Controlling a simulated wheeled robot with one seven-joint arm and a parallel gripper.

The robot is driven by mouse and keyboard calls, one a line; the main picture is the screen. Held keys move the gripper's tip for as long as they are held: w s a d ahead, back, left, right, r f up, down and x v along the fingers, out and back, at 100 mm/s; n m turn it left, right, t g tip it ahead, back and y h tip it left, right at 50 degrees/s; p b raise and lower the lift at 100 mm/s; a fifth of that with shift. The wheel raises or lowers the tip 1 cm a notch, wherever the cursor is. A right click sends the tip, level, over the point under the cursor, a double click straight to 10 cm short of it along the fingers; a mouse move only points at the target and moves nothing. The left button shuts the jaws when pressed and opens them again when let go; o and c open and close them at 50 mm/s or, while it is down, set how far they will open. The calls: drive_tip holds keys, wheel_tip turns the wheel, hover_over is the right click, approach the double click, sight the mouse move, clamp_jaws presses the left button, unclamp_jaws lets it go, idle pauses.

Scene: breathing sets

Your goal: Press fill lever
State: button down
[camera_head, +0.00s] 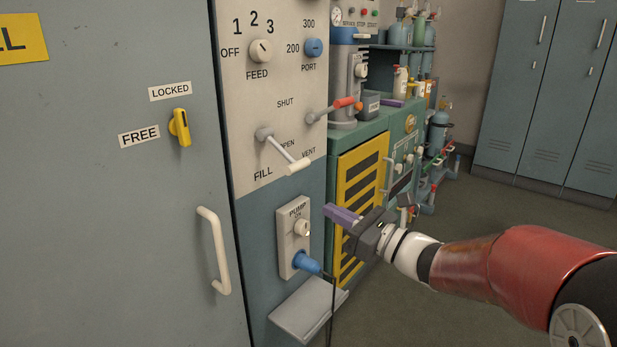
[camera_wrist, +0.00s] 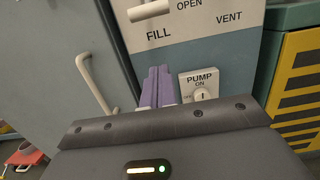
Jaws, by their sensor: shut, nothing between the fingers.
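The fill lever (camera_head: 283,150) has a grey pivot and a pale handle and sits on the cream panel above the FILL label. In the head view it slopes down to the right, partly covering the OPEN label. Its handle end also shows at the top of the wrist view (camera_wrist: 148,10). My gripper (camera_head: 330,211) has purple fingers that are shut and empty. It is below and to the right of the lever handle, apart from it. In the wrist view the closed fingers (camera_wrist: 158,72) point toward the panel below the FILL label; the lever's pivot is out of that view.
A red-tipped vent lever (camera_head: 332,109) is right of the fill lever. The pump switch box (camera_head: 293,237) with a blue plug (camera_head: 306,263) is below, close to my gripper. A door handle (camera_head: 214,250) projects at left. Open floor lies at the right.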

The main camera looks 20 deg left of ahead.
sight(297, 166)
drive_tip(key=p+x, duration=0.1)
drive_tip(key=x, duration=0.9)
drive_tip(key=shift+s+d+r+p, duration=0.15)
drive_tip(key=shift+d+r+p, duration=0.1)
drive_tip(key=shift+r, duration=0.35)
drive_tip(key=shift+s+d+r+p, duration=0.2)
drive_tip(key=shift+d+r, duration=0.1)
drive_tip(key=shift+r, duration=0.35)
drive_tip(key=shift+s+d+r+p, duration=0.15)
drive_tip(key=shift+d+r+p, duration=0.1)
drive_tip(key=shift+r, duration=0.35)
drive_tip(key=shift+d+r, duration=0.2)
drive_tip(key=shift+r, duration=0.1)
